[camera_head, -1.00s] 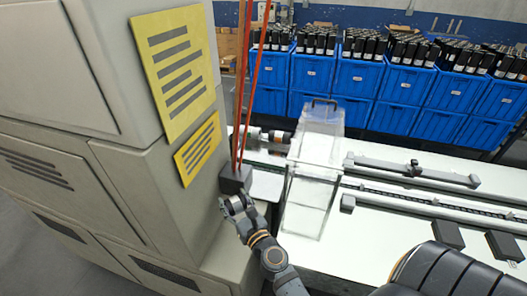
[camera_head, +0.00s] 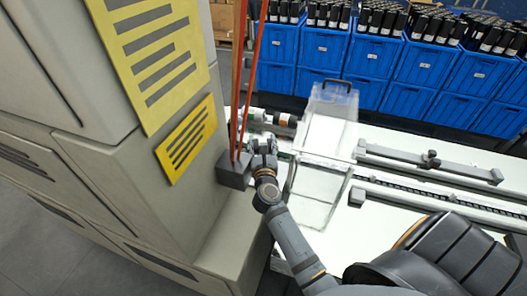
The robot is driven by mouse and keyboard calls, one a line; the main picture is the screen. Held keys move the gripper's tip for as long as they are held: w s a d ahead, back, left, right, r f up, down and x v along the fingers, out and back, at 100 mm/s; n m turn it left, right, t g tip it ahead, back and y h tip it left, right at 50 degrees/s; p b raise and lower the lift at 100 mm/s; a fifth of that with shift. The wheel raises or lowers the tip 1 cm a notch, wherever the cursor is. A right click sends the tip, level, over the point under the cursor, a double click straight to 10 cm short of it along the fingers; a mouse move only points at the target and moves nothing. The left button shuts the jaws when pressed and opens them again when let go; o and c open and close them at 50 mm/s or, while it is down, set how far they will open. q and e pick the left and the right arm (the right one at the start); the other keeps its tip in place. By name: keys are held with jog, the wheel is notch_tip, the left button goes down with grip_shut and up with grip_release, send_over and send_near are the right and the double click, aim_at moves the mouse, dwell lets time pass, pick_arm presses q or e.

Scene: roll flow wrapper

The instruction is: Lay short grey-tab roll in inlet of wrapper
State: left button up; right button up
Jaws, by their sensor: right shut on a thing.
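My right gripper (camera_head: 263,148) is beside the beige wrapper cabinet (camera_head: 130,170), just right of a dark grey block (camera_head: 234,171) under thin red bands. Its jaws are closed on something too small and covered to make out. Behind it lies a dark cylinder with an orange band (camera_head: 284,120), its left end partly hidden; I cannot tell whether the gripper touches it. I cannot pick out a grey tab or the inlet for certain. My left gripper is not in view.
A clear box with a handle (camera_head: 325,140) stands right of the gripper. Grey rails (camera_head: 410,160) run along the white table (camera_head: 385,212) to the right. Blue crates (camera_head: 405,80) of black rolls line the back. Yellow label panels (camera_head: 187,138) are on the cabinet.

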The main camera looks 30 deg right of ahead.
jog(key=w+d+f+b, duration=0.6)
jog(key=w+f, duration=0.5)
jog(key=f, duration=0.1)
jog(key=shift+d+f, duration=0.2)
jog(key=shift+d, duration=0.1)
jog(key=shift+s+f+b, duration=0.1)
jog(key=shift+f+b, duration=0.55)
jog(key=shift+b, duration=0.2)
